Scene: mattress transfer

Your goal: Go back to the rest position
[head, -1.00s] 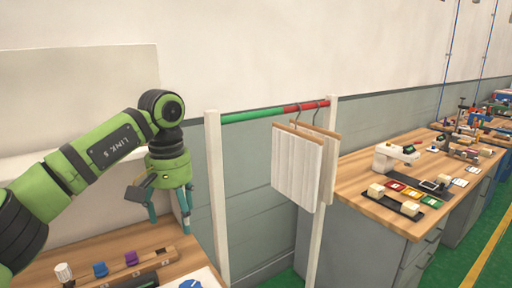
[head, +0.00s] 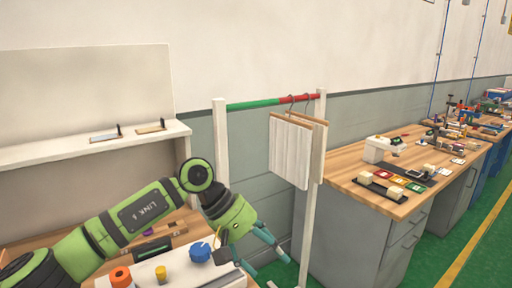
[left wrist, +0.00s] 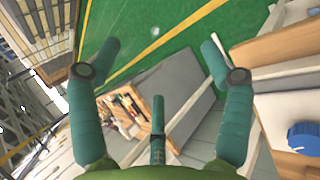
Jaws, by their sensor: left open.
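My left gripper (head: 262,252) is open and empty in the head view, low in front of the rack, right of the near bench, with its teal fingers pointing down to the right. In the left wrist view the fingers (left wrist: 160,60) are spread apart with nothing between them, and green floor shows beyond. My right gripper is in neither view.
The rack's white post (head: 222,145) and its green and red bar (head: 270,103) stand close to my left arm. Two hanging panels (head: 290,150) are on the red part. A near bench holds a blue knob (head: 200,252). A workbench (head: 400,205) stands right.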

